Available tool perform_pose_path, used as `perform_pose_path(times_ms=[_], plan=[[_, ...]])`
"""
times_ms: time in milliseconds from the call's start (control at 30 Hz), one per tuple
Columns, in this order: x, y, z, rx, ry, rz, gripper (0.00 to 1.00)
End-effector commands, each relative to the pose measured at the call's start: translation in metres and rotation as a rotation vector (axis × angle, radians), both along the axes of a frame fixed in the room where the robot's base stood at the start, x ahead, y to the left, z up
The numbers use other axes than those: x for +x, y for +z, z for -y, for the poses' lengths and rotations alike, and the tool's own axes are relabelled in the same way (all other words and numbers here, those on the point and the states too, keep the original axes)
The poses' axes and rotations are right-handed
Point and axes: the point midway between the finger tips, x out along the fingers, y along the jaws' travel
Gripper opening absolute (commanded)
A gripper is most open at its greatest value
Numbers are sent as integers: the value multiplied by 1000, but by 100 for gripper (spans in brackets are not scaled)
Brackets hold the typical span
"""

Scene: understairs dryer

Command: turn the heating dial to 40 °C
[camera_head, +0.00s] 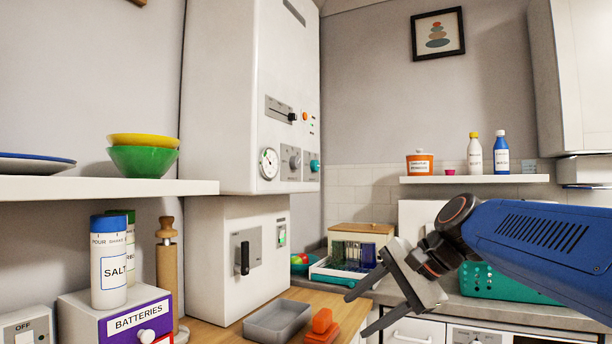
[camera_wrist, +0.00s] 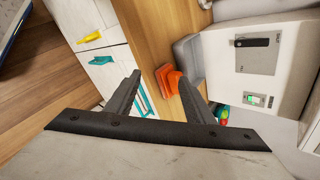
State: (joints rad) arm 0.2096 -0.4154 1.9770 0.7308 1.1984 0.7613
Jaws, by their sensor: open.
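A white boiler (camera_head: 222,90) hangs on the wall in the head view. Its front carries a grey dial (camera_head: 291,160), a teal dial (camera_head: 314,165), a round gauge (camera_head: 268,163) and a slider (camera_head: 280,110). Which dial is for heating, and their markings, are too small to read. My gripper (camera_head: 354,316) is open and empty, low and to the right of the boiler, over the counter area and apart from the dials. In the wrist view my gripper (camera_wrist: 160,74) shows both fingers spread, with neither dial in view.
Below the boiler is a white box with a black lever (camera_head: 244,257). A grey tray (camera_head: 277,320) and an orange object (camera_head: 322,326) lie on the wooden counter near my fingers. A shelf (camera_head: 100,187) with bowls juts out left; another shelf (camera_head: 475,179) holds bottles.

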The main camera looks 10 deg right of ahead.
Motion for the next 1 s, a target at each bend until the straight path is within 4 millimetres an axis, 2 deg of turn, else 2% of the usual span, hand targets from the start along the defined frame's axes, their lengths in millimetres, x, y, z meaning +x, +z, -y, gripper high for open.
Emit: perform_pose_path(times_ms=[33, 100, 300, 400, 533, 600, 700, 833, 1000], plan=[[20, 24, 2, 86, -46, -17, 48], [45, 59, 2, 219, -105, -47, 48], [108, 159, 17, 592, -220, -141, 48], [133, 208, 31, 769, -244, -195, 48], [156, 260, 51, 954, -247, -259, 48], [163, 281, 60, 1027, -240, -290, 48], [168, 300, 69, 1094, -229, -319, 48], [171, 311, 72, 1129, -220, -337, 48], [177, 311, 61, 1131, -219, -340, 48]])
